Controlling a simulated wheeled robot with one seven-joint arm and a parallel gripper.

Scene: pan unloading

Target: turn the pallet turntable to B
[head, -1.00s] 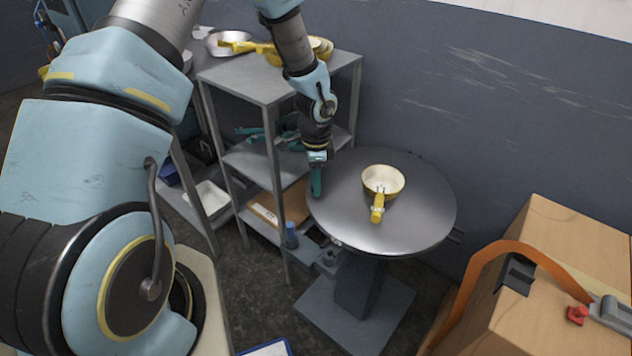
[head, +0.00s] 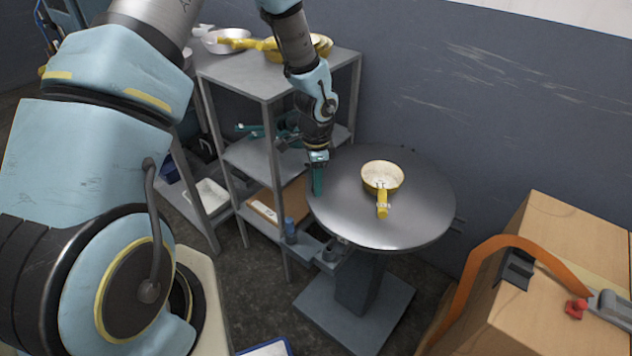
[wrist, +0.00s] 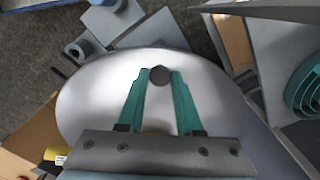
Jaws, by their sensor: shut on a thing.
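The pallet turntable (head: 405,222) is a round grey metal disc on a dark pedestal. A yellow pan (head: 382,177) with a pale inside sits on it, its handle toward the front. My gripper (head: 318,190) points down at the disc's left edge. In the wrist view my gripper's teal fingers (wrist: 160,74) are shut on a dark round knob (wrist: 160,77) near the rim of the disc (wrist: 95,95). No letter B is readable in either view.
A metal shelf (head: 240,78) with pans on top stands left of the turntable, close to my arm. A blue cylinder (head: 290,228) stands beside the disc's front left. A cardboard box (head: 560,265) is at right. A wall is behind.

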